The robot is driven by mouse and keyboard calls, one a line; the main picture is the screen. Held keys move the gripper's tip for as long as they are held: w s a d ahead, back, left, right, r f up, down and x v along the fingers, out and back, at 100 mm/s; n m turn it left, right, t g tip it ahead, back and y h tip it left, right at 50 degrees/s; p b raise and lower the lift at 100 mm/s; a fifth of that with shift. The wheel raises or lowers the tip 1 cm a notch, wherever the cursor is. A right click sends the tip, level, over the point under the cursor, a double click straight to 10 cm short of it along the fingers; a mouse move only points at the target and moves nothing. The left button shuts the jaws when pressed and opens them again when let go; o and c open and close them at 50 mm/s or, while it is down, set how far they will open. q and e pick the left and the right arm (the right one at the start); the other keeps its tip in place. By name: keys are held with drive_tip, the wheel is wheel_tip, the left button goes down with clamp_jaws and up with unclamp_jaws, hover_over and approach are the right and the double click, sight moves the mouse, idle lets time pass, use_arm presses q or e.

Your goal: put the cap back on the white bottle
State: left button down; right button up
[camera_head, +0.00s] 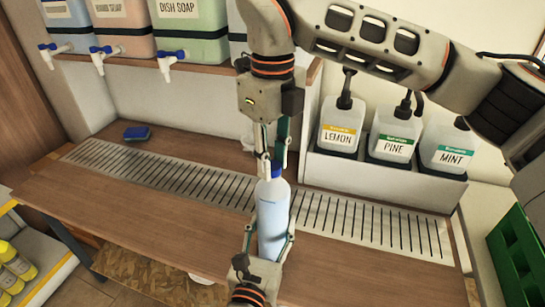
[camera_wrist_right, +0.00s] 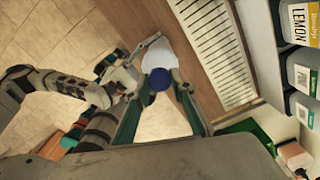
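The white bottle (camera_head: 271,222), pale and slightly bluish, stands upright in front of the metal grate. My left gripper (camera_head: 268,238) comes from below and is shut around its lower body, one finger on each side. The blue cap (camera_head: 277,171) sits at the bottle's top; whether it is seated cannot be told. My right gripper (camera_head: 271,158) points down just above the cap. The bottle (camera_wrist_right: 161,52) shows behind the cap there.
Large detergent drums with blue taps (camera_head: 186,35) stand on a shelf at the upper left. Lemon, pine and mint jugs (camera_head: 393,142) sit in a white rack at the right. A blue sponge (camera_head: 137,133) lies behind the grate (camera_head: 170,174). A green crate (camera_head: 517,250) is far right.

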clamp_jaws()
drive_tip(key=o, duration=0.9)
unclamp_jaws()
drive_tip(key=shift+o, duration=0.2)
wheel_tip(320, 180, up, 12)
use_arm(q)
drive_tip(key=c, duration=0.9)
unclamp_jaws()
drive_tip(key=v, duration=1.2)
